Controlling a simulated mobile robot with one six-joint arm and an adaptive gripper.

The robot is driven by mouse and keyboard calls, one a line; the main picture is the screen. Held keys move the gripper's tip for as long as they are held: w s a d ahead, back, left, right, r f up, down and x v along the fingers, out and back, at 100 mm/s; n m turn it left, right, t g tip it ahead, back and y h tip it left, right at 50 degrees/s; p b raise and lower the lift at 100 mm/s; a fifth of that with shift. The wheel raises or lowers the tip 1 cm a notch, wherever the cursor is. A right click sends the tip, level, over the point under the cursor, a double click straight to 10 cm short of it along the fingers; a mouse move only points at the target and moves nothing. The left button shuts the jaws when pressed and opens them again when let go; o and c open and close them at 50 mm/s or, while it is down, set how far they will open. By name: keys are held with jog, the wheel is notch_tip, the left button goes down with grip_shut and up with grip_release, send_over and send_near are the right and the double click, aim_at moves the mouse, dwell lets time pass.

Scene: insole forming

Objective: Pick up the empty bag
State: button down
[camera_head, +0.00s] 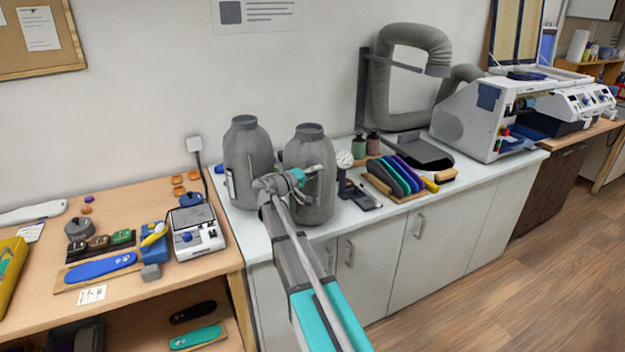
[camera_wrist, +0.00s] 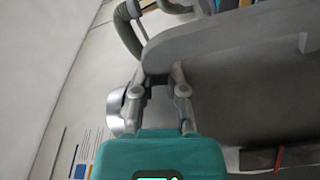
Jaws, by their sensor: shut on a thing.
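Two grey, bag-like containers with narrow round necks stand side by side on the white counter, a left one (camera_head: 248,165) and a right one (camera_head: 311,200). The pictures do not show which is empty. My gripper (camera_head: 314,171) is at the upper front of the right bag. In the wrist view my gripper (camera_wrist: 162,78) is shut on the edge of a large dark grey surface (camera_wrist: 235,75), which I take to be this bag. The bag is upright; I cannot tell whether its base touches the counter. My arm covers part of its left side.
A rack of coloured insoles (camera_head: 395,176), a small dark device (camera_head: 365,199) and bottles (camera_head: 373,143) stand right of the bags. A grey hose (camera_head: 398,100) is behind. A scale (camera_head: 196,238) sits on the wooden table at left. The counter's front right is clear.

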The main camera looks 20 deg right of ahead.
aim_at(316, 161)
jog(key=shift+r, duration=0.1)
notch_tip(316, 161, up, 3)
jog(key=p, duration=0.3)
jog(key=shift+r+p, duration=0.15)
jog(key=shift+p, duration=0.15)
jog(key=s+a+r+p, duration=0.2)
jog(key=s+r+p, duration=0.7)
jog(key=s, duration=0.4)
jog(key=shift+s+a+r, duration=0.25)
jog(key=shift+s, duration=0.15)
jog(key=shift+f, duration=0.1)
